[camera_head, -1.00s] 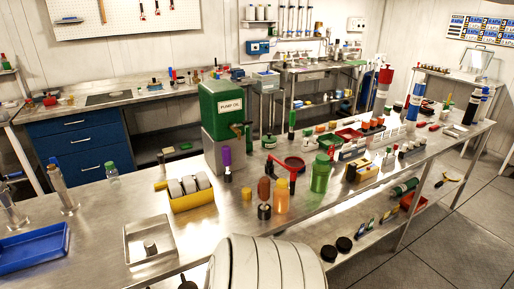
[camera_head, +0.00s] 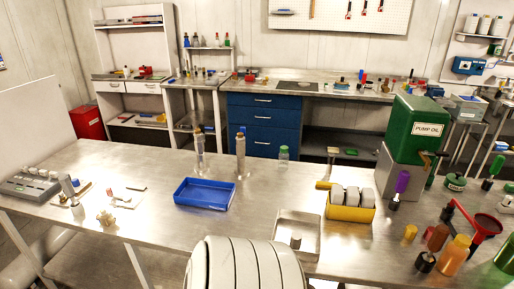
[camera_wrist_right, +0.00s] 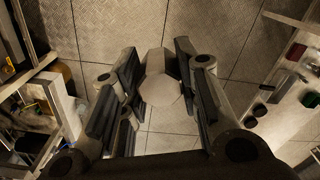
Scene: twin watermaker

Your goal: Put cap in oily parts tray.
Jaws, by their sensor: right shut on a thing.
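In the right wrist view my right gripper (camera_wrist_right: 160,68) is shut on a pale, faceted cap (camera_wrist_right: 161,92). The cap sits between the dark finger pads, with floor behind it. Two trays show on the steel bench in the head view: an empty blue tray (camera_head: 190,206) and a shallow metal tray (camera_head: 312,249) with a small grey part (camera_head: 296,241) in it. No label shows which is the oily parts tray. Neither gripper shows in the head view, and my left gripper is in no view.
A yellow bin with white containers (camera_head: 350,214), a green pump oil tank (camera_head: 418,128) and several bottles stand on the right of the bench.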

